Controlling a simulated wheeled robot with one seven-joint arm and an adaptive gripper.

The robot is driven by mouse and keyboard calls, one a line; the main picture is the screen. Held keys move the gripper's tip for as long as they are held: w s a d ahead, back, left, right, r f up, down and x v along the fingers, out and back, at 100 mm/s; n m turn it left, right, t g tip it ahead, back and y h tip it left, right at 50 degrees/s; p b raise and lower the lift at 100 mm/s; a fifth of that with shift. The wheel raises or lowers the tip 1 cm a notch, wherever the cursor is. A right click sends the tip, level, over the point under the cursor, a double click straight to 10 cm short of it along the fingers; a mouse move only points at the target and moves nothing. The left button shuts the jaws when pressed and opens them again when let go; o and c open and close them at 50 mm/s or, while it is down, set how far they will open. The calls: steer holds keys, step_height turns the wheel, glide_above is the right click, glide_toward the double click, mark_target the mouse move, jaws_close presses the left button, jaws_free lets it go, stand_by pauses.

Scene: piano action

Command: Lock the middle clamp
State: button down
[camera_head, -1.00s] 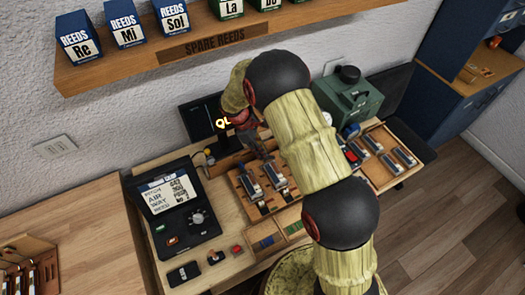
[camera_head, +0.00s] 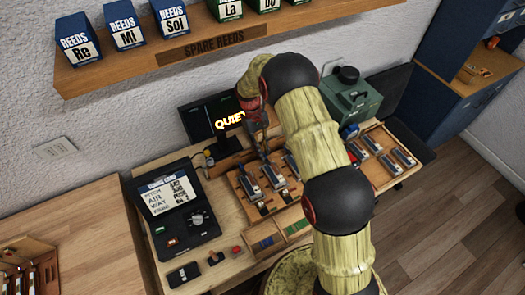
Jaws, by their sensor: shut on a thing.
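A wooden board (camera_head: 239,194) on the bench bears a row of clamps with pale metal bodies. The left clamp (camera_head: 250,186) and the middle clamp (camera_head: 274,179) show clearly. The right clamp (camera_head: 292,166) is partly hidden by my arm. My gripper (camera_head: 263,156) points down at the far end of the middle clamp and is shut on it. Its fingertips are small and dark here, and the exact part between them cannot be made out.
A black case with a display (camera_head: 168,195) stands left of the board, and a monitor (camera_head: 222,118) behind it. A second tray (camera_head: 375,168) of clamps and a green machine (camera_head: 350,98) are at the right. The reed shelf (camera_head: 205,45) hangs above.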

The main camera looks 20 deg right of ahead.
steer(key=shift+m, duration=0.7)
steer(key=c, duration=2)
jaws_free()
steer(key=shift+f, duration=0.1)
steer(key=shift+o, duration=0.2)
steer(key=v, duration=0.7)
steer(key=shift+d+r, duration=0.15)
steer(key=shift+r, duration=0.1)
steer(key=shift+w, duration=0.15)
